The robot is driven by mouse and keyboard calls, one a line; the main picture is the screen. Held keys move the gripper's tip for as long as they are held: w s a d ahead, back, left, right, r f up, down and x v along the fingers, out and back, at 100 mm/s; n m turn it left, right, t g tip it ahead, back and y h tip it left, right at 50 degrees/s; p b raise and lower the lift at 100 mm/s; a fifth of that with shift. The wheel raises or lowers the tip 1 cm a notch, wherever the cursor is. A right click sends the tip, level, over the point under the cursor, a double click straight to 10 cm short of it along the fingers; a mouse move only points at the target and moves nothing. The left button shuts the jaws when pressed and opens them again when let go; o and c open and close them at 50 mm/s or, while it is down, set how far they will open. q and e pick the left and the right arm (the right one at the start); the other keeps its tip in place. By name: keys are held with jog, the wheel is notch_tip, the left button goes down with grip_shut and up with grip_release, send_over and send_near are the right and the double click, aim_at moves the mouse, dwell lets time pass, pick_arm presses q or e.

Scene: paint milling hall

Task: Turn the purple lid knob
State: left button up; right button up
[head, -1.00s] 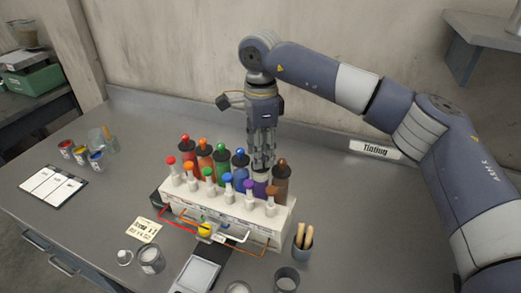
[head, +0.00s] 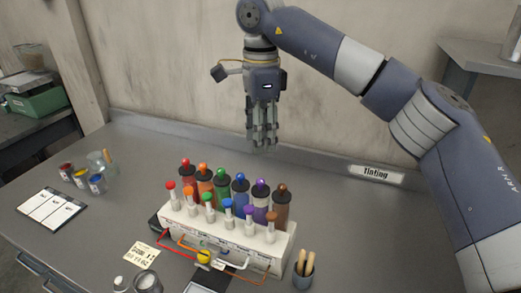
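The purple lid knob (head: 261,182) sits on the dark lid of the purple canister (head: 260,213), in the back row of the white dispenser (head: 225,233). It stands between the blue canister (head: 240,192) and the brown canister (head: 282,208). A smaller purple-topped piece (head: 249,211) stands in front of it. My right gripper (head: 263,147) points straight down above and behind the purple knob, clear of it. Its fingers are slightly apart with nothing between them. My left gripper is not in view.
Red, orange and green canisters (head: 222,187) stand left of the blue one. Coloured tubes and a yellow ball (head: 204,257) are at the dispenser's front. A cup with wooden sticks (head: 304,273) stands at right. A "Tinting" sign (head: 376,174) is at the back.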

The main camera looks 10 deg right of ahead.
jog(key=shift+r, duration=0.3)
jog(key=y, duration=0.4)
send_near(260, 180)
jog(key=shift+y, duration=0.3)
jog(key=x, duration=0.2)
jog(key=p+x, duration=0.1)
jog(key=x, duration=0.2)
jog(key=p+x, duration=0.1)
jog(key=x, duration=0.1)
jog(key=shift+d+f, duration=0.15)
jog(key=shift+f, duration=0.2)
jog(key=shift+a+f, duration=0.25)
jog(key=shift+f, duration=0.3)
grip_shut()
